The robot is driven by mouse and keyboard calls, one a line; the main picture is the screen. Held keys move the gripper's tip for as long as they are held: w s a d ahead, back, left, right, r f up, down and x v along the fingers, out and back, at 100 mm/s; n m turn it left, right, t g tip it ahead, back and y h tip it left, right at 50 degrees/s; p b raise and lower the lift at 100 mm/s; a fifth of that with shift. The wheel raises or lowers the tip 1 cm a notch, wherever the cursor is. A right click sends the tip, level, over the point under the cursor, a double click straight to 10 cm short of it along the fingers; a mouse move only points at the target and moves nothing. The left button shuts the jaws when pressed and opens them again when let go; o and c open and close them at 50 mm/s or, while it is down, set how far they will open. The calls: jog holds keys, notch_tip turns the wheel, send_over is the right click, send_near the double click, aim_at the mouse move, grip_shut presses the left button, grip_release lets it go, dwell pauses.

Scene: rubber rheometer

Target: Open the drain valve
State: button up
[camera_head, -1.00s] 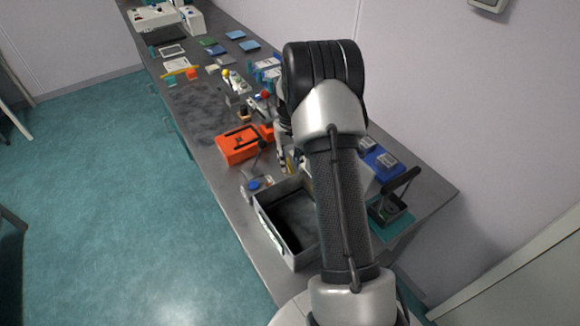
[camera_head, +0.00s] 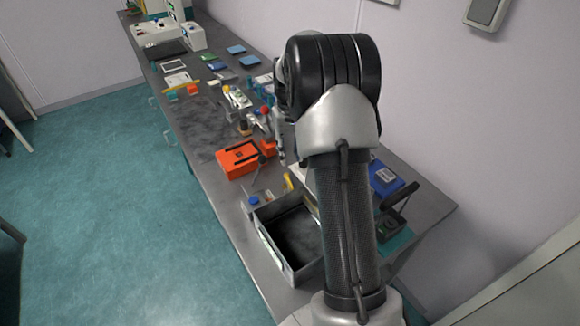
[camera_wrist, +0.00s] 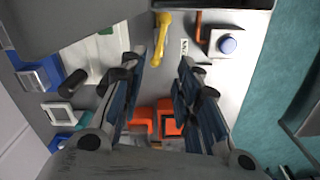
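A yellow lever-like part (camera_wrist: 162,36), possibly the drain valve handle, is at the top of the wrist view, just beyond my fingertips and close to the line between them. It also shows as a small yellow piece (camera_head: 288,182) in the head view, just left of my arm. No label on it can be read. My gripper (camera_wrist: 162,72) is open, with its two blue-grey fingers apart and nothing visibly held. In the head view my arm hides most of the gripper.
A grey open bin (camera_head: 270,258) stands at the bench's near edge. A blue round knob (camera_wrist: 228,45) sits on a pale block right of the yellow part. An orange box (camera_head: 238,158) lies farther along the bench. A blue box (camera_head: 388,180) is right of my arm.

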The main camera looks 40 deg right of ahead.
aim_at(291, 184)
jog(key=f+b, duration=0.1)
jog(key=f, duration=0.3)
jog(key=f+b, duration=0.1)
jog(key=f, duration=0.4)
jog(key=f+b, duration=0.1)
jog(key=f, duration=0.4)
jog(key=shift+s+f, duration=0.2)
jog(key=shift+s, duration=0.05)
jog(key=shift+c, duration=0.2)
grip_shut()
